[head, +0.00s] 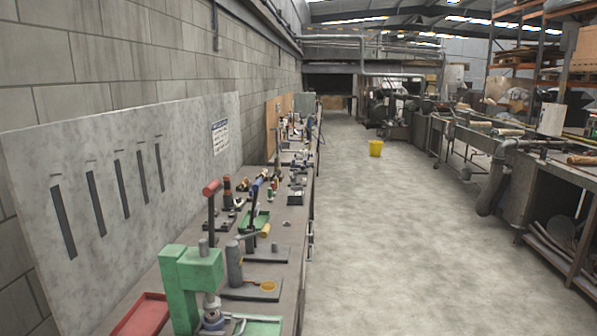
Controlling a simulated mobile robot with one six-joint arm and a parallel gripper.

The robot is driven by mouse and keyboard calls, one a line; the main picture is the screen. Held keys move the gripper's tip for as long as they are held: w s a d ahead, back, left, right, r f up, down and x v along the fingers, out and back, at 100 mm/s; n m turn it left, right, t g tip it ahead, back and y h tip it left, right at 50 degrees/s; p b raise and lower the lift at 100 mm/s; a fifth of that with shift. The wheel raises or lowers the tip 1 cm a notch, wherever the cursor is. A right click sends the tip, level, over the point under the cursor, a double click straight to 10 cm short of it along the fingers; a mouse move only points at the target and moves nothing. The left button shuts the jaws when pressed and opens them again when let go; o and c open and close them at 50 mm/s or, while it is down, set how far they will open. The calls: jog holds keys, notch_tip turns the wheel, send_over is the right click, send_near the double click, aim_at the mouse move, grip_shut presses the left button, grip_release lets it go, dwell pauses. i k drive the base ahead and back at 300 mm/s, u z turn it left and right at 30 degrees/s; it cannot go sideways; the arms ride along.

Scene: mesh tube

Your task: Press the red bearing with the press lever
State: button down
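A green press (190,275) stands on the near end of the long bench at the left. A dark lever with a red grip (211,188) rises upright behind the top of the press. Below the press head is a grey and bluish round part (213,316), partly cut off by the bottom edge. I cannot make out a red bearing in this view. My gripper is not in view.
A red tray (142,314) lies left of the press, and a green tray (262,327) right of it. Small tools crowd the bench farther back.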

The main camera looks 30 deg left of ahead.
aim_at(209, 190)
jog(key=z, duration=0.05)
jog(key=i, duration=2.75)
jog(key=u, duration=0.45)
jog(key=k, duration=0.1)
jog(key=u, duration=2.85)
jog(key=i, duration=1)
jog(key=u, duration=0.05)
